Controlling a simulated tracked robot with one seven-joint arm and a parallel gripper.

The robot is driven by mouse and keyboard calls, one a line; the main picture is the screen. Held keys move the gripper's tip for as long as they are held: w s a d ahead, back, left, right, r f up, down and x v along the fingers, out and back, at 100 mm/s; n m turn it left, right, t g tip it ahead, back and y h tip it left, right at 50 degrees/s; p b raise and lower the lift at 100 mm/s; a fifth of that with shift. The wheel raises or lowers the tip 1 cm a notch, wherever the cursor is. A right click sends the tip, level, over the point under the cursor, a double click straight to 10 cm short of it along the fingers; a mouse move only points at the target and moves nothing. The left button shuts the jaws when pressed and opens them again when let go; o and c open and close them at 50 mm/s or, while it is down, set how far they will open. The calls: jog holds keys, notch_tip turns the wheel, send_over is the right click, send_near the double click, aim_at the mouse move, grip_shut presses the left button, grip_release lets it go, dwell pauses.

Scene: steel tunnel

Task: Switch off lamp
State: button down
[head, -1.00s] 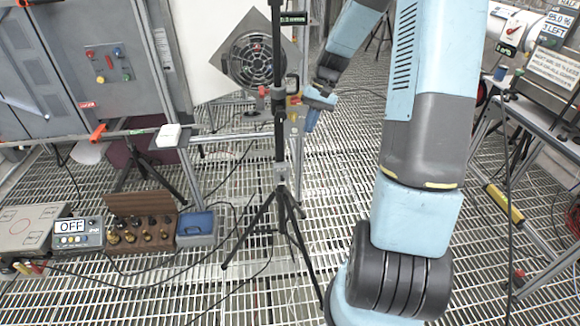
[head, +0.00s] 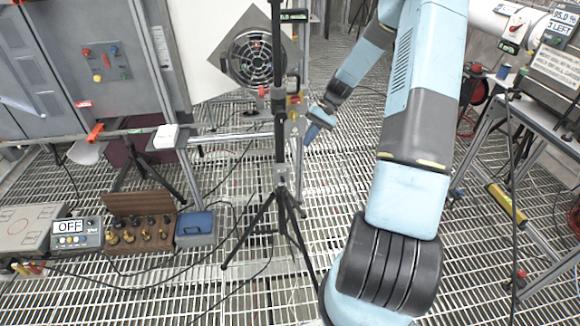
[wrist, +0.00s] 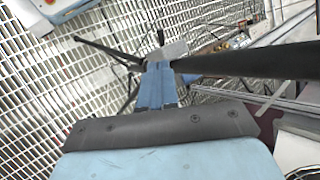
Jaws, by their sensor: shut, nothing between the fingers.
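A black tripod stand (head: 281,150) stands upright at the middle of the head view. A round, dark grilled unit (head: 252,58) shows beside its pole, in front of a grey diamond-shaped plate. I cannot tell for sure whether this unit is the lamp. A small box with red and yellow parts (head: 294,100) sits beside the pole. My gripper (head: 311,134) is to the right of the pole and a little below that box, apart from it. In the wrist view its blue fingers (wrist: 157,82) are shut and empty, with the dark pole (wrist: 250,62) crossing beyond them.
A grey cabinet with a button panel (head: 107,62) stands at the left. A meter reading OFF (head: 76,234), a wooden rack of brass pieces (head: 140,225) and a blue-lidded box (head: 194,227) are on the grated floor. A rail (head: 230,137) runs behind the stand. Cables lie around the tripod legs.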

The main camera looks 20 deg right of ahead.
aim_at(289, 172)
jog(key=x, duration=1.3)
jog(key=shift+s+a+f, duration=0.15)
jog(key=shift+a+f, duration=0.05)
jog(key=shift+f, duration=0.1)
jog(key=shift+a, duration=0.15)
